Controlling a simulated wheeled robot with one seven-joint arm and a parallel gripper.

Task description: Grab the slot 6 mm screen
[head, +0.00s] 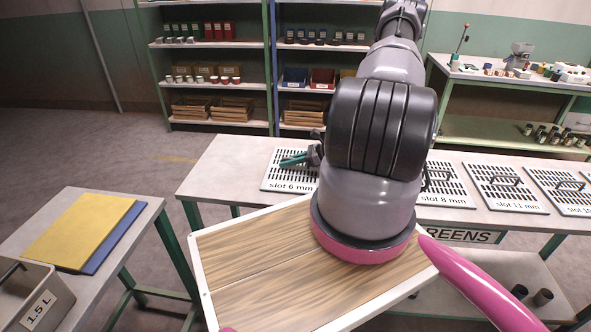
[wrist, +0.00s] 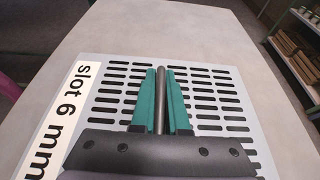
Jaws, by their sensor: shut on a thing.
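The slot 6 mm screen (head: 283,183) is a pale plate with dark slots and a printed label, lying on the long bench at the left end of the row of screens. It also shows in the wrist view (wrist: 215,82), with its label along the left edge. My gripper (head: 293,160) is over this screen, its teal fingers (wrist: 161,85) closed on both sides of the dark bar handle (wrist: 160,100). The plate looks flat on the bench; I cannot tell any gap under it. My arm hides the screen's right side in the head view.
The slot 8 mm screen (head: 443,190) and slot 11 mm screen (head: 505,190) lie to the right on the bench (head: 222,165). A wood-patterned board with a white rim (head: 245,262) is in front. A left table holds yellow (head: 80,230) and blue sheets and a 1.5 L bin (head: 35,300).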

